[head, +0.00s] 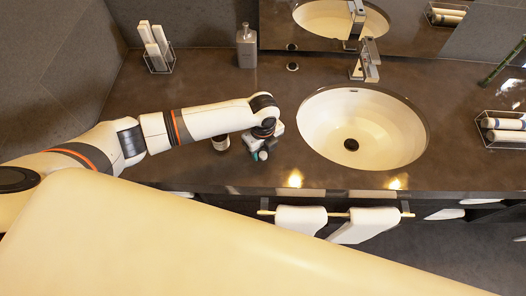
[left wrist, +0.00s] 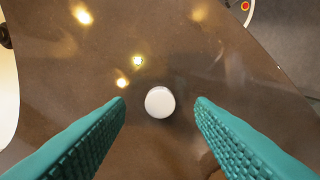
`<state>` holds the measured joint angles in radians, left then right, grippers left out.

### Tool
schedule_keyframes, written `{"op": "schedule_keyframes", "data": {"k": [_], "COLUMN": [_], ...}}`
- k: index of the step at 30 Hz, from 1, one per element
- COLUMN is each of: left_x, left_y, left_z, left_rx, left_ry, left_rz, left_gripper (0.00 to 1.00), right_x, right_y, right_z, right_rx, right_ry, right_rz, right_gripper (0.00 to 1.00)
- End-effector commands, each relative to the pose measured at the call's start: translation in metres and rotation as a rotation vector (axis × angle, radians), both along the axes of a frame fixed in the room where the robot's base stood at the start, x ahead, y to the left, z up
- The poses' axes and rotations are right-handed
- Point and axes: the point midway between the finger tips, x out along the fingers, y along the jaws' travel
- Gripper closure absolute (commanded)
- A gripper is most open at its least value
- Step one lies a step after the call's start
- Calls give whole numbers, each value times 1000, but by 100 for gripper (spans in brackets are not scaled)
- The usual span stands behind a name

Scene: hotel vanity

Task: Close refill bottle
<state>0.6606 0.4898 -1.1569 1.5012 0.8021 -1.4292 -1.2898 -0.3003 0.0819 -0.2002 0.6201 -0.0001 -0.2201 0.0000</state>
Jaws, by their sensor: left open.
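My left gripper (head: 260,153) is over the counter, left of the sink, with its teal fingers pointing down. In the left wrist view its two fingers (left wrist: 160,110) are apart, and a round white top (left wrist: 160,102) shows between them, touching neither finger in the picture. I cannot tell whether it is a loose cap or the top of a bottle. My right gripper is not in view.
A grey dispenser (head: 246,47) stands at the back wall. A wire holder with white rolls (head: 157,55) is at the back left. The sink (head: 362,128) and faucet (head: 366,62) are to the right. White towels (head: 301,220) hang on a front rail. The counter between the dispenser and sink is mostly clear.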

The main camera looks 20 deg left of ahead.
Motion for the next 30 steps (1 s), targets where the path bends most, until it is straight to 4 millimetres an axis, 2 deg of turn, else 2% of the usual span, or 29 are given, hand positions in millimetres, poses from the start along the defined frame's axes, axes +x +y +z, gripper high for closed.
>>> {"op": "schedule_keyframes", "data": {"k": [5,15,24,30], "left_x": [0,0,0,0], "left_y": [0,0,0,0], "left_z": [-16,-17,-17,-17], "left_rx": [1,0,0,0], "left_ry": [0,-1,-1,-1], "left_rz": [0,-1,0,0], "left_gripper": [51,51,98,98], "right_x": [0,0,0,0], "right_y": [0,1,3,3], "right_z": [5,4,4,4], "right_rx": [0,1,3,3], "right_ry": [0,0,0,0], "right_rz": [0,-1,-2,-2], "right_gripper": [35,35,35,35]}}
